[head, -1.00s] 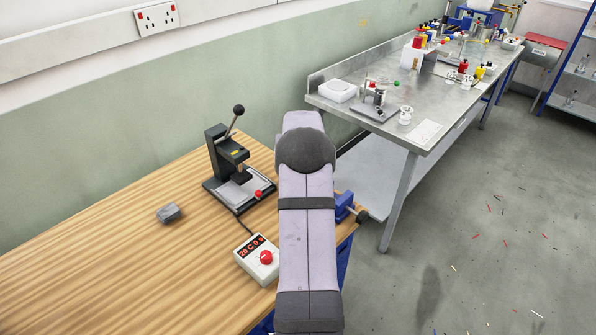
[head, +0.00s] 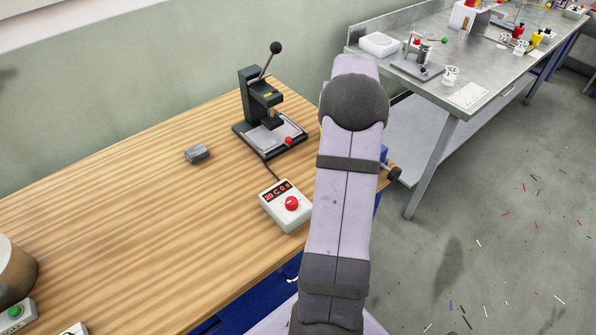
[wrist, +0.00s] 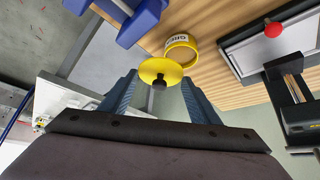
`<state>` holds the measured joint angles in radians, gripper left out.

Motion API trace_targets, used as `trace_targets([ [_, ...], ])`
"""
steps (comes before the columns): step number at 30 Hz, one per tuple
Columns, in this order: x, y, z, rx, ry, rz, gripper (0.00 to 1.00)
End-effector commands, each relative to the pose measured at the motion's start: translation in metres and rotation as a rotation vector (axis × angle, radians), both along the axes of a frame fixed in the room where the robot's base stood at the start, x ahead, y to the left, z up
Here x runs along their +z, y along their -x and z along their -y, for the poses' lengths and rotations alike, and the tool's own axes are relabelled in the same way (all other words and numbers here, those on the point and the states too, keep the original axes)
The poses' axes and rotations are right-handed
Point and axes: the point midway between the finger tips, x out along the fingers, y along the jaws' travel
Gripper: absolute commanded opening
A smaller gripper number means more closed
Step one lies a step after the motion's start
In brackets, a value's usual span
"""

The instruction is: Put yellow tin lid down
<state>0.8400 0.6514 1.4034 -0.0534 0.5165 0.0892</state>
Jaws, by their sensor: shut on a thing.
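My gripper (wrist: 160,78) shows in the wrist view, its two blue-grey fingers shut on the rim of the yellow tin lid (wrist: 158,66). The lid is a round disc with a black knob (wrist: 159,85) facing back toward my gripper. A yellow tin (wrist: 181,50) with a dark-lettered white label stands on the wooden bench just beyond the lid. The lid partly overlaps the tin in this view; I cannot tell whether they touch.
A black lever press (head: 268,115) and a controller box (head: 287,205) with a red knob stand on the wooden bench (head: 130,230). A small grey block (head: 196,153) lies left of them. A blue vise (wrist: 143,22) is close to the tin. A steel bench (head: 450,95) stands behind.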

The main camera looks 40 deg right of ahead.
Motion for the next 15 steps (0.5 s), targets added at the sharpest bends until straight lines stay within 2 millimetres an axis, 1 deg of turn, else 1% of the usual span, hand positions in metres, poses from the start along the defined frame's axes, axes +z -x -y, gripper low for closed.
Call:
trace_targets([
  [1, -0.005, 0.003, -0.009, 0.032, -0.002, 0.000, 0.35],
  [4, -0.010, 0.004, -0.023, 0.101, -0.002, 0.001, 0.35],
  [15, -0.016, 0.002, -0.069, 0.408, -0.004, 0.002, 0.35],
])
